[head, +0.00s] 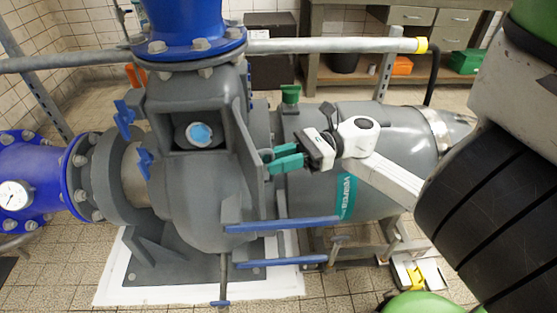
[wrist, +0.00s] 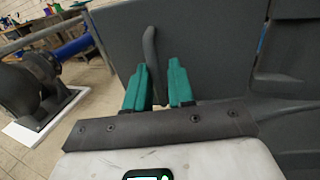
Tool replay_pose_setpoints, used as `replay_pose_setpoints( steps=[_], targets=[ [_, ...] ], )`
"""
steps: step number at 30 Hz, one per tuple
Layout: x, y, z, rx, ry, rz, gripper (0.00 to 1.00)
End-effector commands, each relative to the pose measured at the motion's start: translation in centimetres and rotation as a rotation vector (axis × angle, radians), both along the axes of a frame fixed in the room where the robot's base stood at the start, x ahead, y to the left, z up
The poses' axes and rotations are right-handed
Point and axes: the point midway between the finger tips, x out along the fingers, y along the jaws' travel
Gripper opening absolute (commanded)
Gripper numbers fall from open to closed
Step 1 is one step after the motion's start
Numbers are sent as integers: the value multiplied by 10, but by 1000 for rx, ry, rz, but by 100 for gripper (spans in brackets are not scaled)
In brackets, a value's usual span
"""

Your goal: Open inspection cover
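The pump housing (head: 200,190) stands in the middle of the head view. Its square opening (head: 178,134) is uncovered, with a pale blue round shape inside. The inspection cover (head: 243,125) is swung out at the right of the opening, seen nearly edge-on. In the wrist view the cover (wrist: 205,40) is a large dark grey plate with a bent bar handle (wrist: 150,48). My gripper (head: 275,158) is at the handle, right of the cover. In the wrist view its teal fingers (wrist: 159,75) are on both sides of the handle, appearing closed on it; the contact is partly hidden.
Blue clamp handles (head: 124,118) stick out left of the opening. Blue bars (head: 282,224) cross below my gripper. A grey rail (head: 330,45) with a yellow end runs behind. The grey motor (head: 385,135) lies behind my arm.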

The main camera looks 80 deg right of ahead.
Motion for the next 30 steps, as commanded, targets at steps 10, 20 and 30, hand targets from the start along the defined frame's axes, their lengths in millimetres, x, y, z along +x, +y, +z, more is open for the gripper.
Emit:
replay_pose_setpoints(
  steps=[10, 20, 30],
  targets=[
    [0, 2, 0, 0, 0, 6, 38],
    [-25, -19, 0, 0, 4, 3, 38],
    [-72, -57, 0, 2, 3, 3, 38]
  ],
)
